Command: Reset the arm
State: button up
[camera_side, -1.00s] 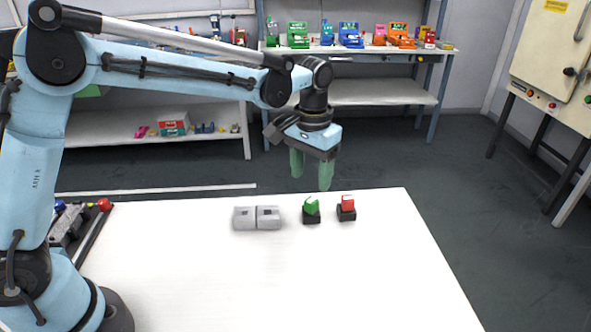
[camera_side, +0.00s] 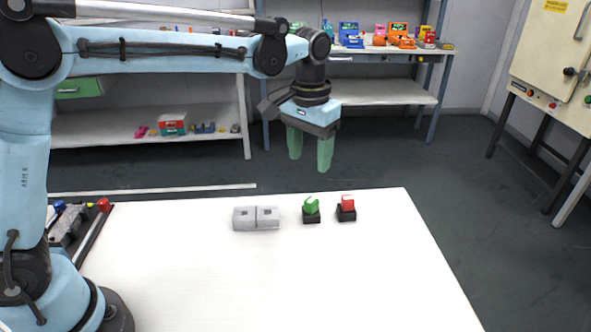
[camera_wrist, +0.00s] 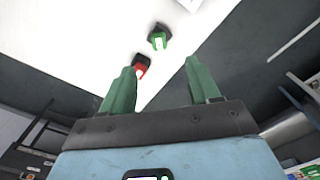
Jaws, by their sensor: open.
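My gripper (camera_side: 310,158) is open and empty, with two green fingers pointing down. It is held in the air above and behind the far edge of the white table. In the wrist view my gripper (camera_wrist: 160,78) shows its fingers apart with nothing between them. A green piece on a black base (camera_side: 311,208) and a red piece on a black base (camera_side: 347,207) stand on the table. A grey two-part block (camera_side: 256,217) lies to their left. The wrist view also shows the red piece (camera_wrist: 140,68) and the green piece (camera_wrist: 158,40).
The white table (camera_side: 270,280) is mostly bare at the front. A tray of tools (camera_side: 75,228) sits at its left. A shelf (camera_side: 385,92) with colourful items stands behind, and a cream cabinet (camera_side: 556,50) is at the right.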

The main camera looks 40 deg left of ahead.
jog(key=s+a+t, duration=0.3)
jog(key=s+a, duration=0.1)
jog(key=s, duration=0.4)
jog(key=s+a+f+t, duration=0.1)
jog(key=s+a+t, duration=0.3)
jog(key=s, duration=0.4)
jog(key=shift+s+a, duration=0.25)
jog(key=shift+a, duration=0.4)
